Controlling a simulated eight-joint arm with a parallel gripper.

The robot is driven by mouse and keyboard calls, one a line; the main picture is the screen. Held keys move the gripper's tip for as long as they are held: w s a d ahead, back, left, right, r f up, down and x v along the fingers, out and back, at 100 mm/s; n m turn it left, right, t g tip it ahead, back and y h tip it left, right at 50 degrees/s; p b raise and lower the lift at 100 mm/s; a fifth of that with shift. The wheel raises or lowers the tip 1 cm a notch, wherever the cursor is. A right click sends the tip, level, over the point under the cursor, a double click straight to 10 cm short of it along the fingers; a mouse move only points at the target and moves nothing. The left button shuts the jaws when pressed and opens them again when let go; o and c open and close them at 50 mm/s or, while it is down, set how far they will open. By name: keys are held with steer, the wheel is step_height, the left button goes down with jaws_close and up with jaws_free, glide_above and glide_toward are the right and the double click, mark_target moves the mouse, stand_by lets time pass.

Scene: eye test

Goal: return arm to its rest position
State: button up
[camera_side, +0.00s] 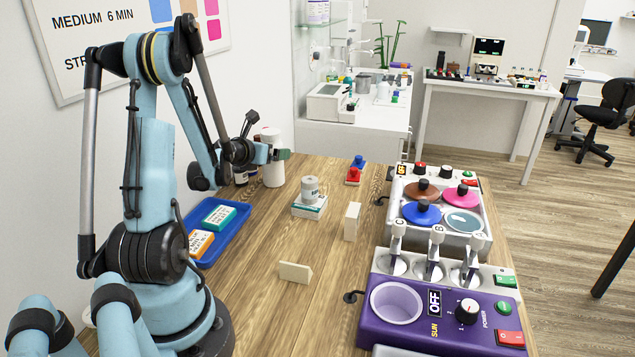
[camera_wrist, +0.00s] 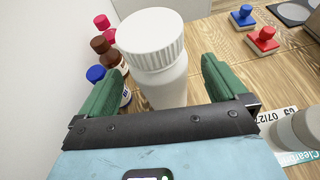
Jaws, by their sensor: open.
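My gripper (camera_side: 277,154) is at the end of my light blue arm, at the back left of the wooden table. Its two green fingers (camera_wrist: 162,75) are open. In the wrist view a white bottle (camera_wrist: 165,88) with a ribbed white cap stands upright between the fingers, with a visible gap at least on the right side. The same bottle (camera_side: 272,177) shows in the side view, partly hidden behind my gripper. I cannot tell whether any finger touches it. No rest position is marked in view.
Small dark bottles (camera_wrist: 112,62) stand left of the white bottle. A blue tray (camera_side: 236,239) with two boxes lies near my base. A white box (camera_side: 310,207) bears a grey-white container. Stamps (camera_side: 353,175), upright blocks and a purple device (camera_side: 440,335) stand further right. The middle front table is mostly clear.

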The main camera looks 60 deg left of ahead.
steer(key=s+d+r+m+g+h, duration=0.3)
steer(key=s+d+m+g+h, duration=0.25)
steer(key=m, duration=0.55)
steer(key=w+d+r+m, duration=0.1)
steer(key=w+d+m, duration=0.2)
steer(key=d+m, duration=0.4)
steer(key=w+d+r+m, duration=0.25)
steer(key=d+m, duration=0.25)
steer(key=d, duration=0.3)
steer(key=s+d+f+m+t+h, duration=0.1)
steer(key=d+m+t+h, duration=0.1)
steer(key=d+m, duration=1.7)
steer(key=shift+s+m+h, duration=0.35)
steer(key=shift+s+m, duration=0.05)
steer(key=shift+m, duration=0.4)
